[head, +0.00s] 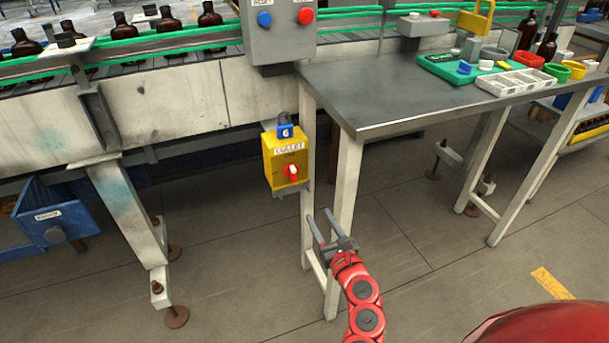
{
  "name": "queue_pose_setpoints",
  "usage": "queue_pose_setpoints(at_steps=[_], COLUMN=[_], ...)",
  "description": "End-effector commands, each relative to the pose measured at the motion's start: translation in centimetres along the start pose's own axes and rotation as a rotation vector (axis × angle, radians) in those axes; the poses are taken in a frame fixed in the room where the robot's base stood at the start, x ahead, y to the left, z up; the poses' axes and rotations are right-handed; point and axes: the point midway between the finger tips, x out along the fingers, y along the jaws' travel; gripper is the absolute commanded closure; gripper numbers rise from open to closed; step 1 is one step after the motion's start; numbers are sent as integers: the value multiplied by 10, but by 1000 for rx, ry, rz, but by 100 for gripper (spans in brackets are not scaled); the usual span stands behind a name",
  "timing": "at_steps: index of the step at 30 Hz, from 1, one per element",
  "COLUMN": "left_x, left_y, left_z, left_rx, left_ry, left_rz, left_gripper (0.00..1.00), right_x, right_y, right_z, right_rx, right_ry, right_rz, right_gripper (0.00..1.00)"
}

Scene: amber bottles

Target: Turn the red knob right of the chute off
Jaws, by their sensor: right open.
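The red knob (291,172) sits on the front of a yellow box (273,154) below the conveyor, beside the table's left legs. A blue padlock-like piece (286,131) is at the top of the box. The knob's exact setting is too small to read. A blue chute-like bin (52,222) with a label is at the far left, so the yellow box lies to its right. My right gripper (319,216) is open and empty, below and right of the knob, apart from it, in front of the table legs. My left gripper is not in view.
A grey control box (280,38) with blue and red buttons hangs above. A metal table (400,100) on pale legs stands to the right, holding trays and cups. Amber bottles (163,24) stand on the conveyor. Open floor (420,270) lies in front.

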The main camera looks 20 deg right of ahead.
Motion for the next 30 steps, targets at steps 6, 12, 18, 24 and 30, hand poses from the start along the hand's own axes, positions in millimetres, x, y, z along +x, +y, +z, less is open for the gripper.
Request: queue_pose_setpoints(at_steps=[6,12,18,24,30], left_x=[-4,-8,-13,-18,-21], left_y=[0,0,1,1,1], left_z=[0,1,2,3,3], left_rx=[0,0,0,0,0], left_ry=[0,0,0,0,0], left_rz=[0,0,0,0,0], left_gripper=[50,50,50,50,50], right_x=[17,60,106,143,166], right_y=[5,4,6,5,5], right_z=[3,2,2,2,2], right_rx=[31,24,25,24,25], right_ry=[-9,-7,-7,-7,-6], right_rz=[24,22,21,18,16], right_gripper=[54,54,54,54,54])
